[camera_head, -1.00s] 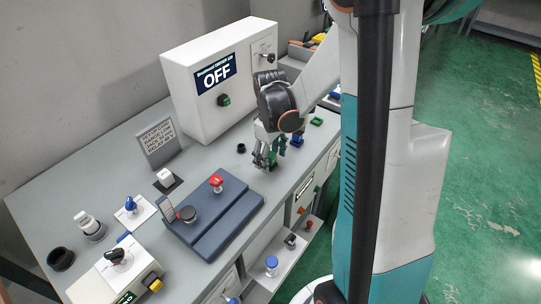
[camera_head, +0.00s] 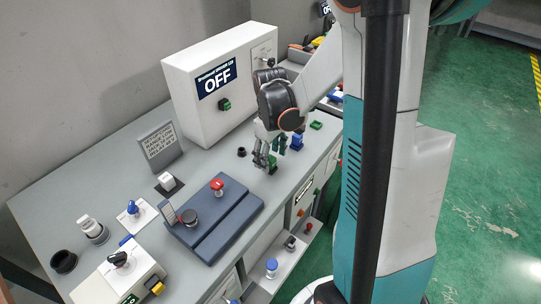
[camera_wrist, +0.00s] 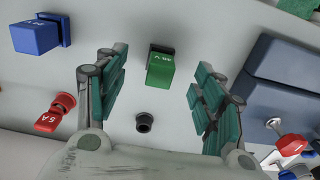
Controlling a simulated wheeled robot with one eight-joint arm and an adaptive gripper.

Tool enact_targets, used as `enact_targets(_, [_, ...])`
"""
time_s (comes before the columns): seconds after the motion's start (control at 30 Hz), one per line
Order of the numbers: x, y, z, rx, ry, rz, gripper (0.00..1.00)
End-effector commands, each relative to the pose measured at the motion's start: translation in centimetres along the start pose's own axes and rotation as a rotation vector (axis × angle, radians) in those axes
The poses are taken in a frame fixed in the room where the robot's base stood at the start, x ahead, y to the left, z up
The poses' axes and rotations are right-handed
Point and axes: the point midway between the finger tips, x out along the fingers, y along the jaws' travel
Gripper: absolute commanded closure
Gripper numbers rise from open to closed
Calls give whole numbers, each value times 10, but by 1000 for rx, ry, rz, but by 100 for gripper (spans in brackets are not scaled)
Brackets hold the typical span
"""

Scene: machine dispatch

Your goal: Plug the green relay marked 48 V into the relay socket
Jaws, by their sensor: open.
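The green relay (camera_wrist: 160,70) stands on the bench, with a dark base behind it; its label is upside down and looks like 48 V. It also shows small in the head view (camera_head: 272,162). My gripper (camera_wrist: 156,88) is open, with a teal-padded finger on each side of the relay and a gap to each. In the head view my gripper (camera_head: 270,154) is low over the bench at the relay. I cannot clearly make out an empty relay socket.
A blue relay (camera_wrist: 36,36) stands left of the fingers in the wrist view, with a red 5 A part (camera_wrist: 55,113) below it. A black round part (camera_wrist: 144,122) is near the green relay. A dark blue fixture (camera_head: 216,222) and the white OFF cabinet (camera_head: 200,115) flank the work area.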

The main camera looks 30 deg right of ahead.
Motion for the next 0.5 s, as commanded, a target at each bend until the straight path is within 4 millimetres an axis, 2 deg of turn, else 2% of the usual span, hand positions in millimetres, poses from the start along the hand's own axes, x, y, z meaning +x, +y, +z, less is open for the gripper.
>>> enact_targets(0.5, [-25,0,0,0,0,0,37])
